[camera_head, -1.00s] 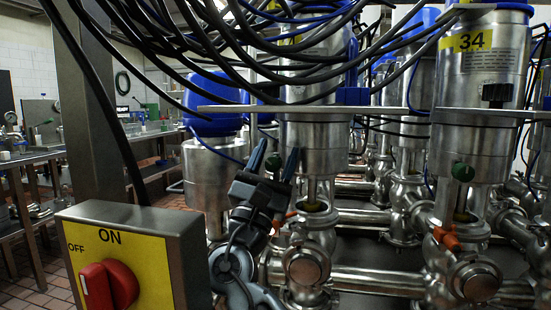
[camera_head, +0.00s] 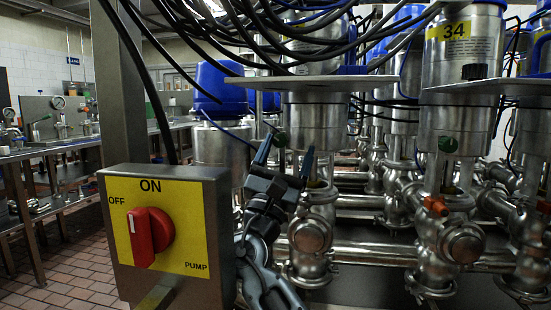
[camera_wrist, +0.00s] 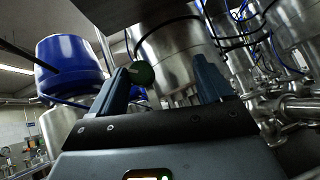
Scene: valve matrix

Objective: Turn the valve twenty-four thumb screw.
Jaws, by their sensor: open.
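A small round green thumb screw (camera_wrist: 141,72) sits on the lower side of a steel valve body (camera_wrist: 176,50). In the head view, the thumb screw (camera_head: 280,140) is small and dark on the middle valve (camera_head: 314,125). That valve's yellow label is mostly covered by cables, so I cannot read its number. My gripper (camera_head: 286,150) is open in front of this valve. In the wrist view, the gripper (camera_wrist: 162,68) has one finger on each side of the thumb screw, which appears closer to the left finger. I cannot tell whether they touch.
A switch box (camera_head: 170,235) with a red knob stands at left, beside my arm. Valve 34 (camera_head: 462,75) at right has its own green screw (camera_head: 448,145). Black cables (camera_head: 290,50) hang above, over a metal plate (camera_head: 335,84). Steel pipes run behind and below.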

